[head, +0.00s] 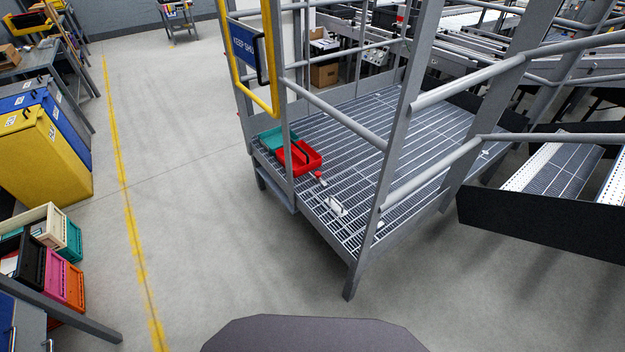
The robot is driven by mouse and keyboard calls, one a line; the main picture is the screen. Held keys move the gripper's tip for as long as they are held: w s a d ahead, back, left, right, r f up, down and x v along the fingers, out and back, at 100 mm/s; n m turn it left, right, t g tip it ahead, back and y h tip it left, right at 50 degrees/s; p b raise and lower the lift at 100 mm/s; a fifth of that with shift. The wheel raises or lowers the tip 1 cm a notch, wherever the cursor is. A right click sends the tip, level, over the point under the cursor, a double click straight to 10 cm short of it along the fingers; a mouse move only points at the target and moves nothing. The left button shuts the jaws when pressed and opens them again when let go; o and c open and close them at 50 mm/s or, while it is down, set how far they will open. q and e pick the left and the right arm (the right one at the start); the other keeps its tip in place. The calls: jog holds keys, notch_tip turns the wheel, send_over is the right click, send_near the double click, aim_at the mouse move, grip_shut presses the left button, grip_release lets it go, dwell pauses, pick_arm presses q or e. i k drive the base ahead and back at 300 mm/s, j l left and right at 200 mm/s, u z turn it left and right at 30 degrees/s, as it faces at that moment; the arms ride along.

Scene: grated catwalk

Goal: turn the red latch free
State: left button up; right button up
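A small red piece (320,176), which may be the red latch, shows at the near part of the grated catwalk (350,130), just right of the red bin. It is too small to tell which way it is turned. A yellow-framed gate (274,70) with a blue sign (245,47) reading "KEEP SHU…" stands at the catwalk's left side. Neither of my grippers is in view.
A red bin (299,157) and a teal bin (271,140) sit on the grating by a post. Grey railings (345,122) surround the catwalk. Cabinets (40,155) and colored crates (62,275) stand left. The floor (200,190) between is clear.

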aim_at(318, 174)
jog(key=i+l+z, duration=0.2)
jog(key=i+l, duration=0.2)
jog(key=l, duration=0.3)
jog(key=i+l+z, duration=0.25)
jog(key=i+l, duration=0.2)
jog(key=l, duration=0.15)
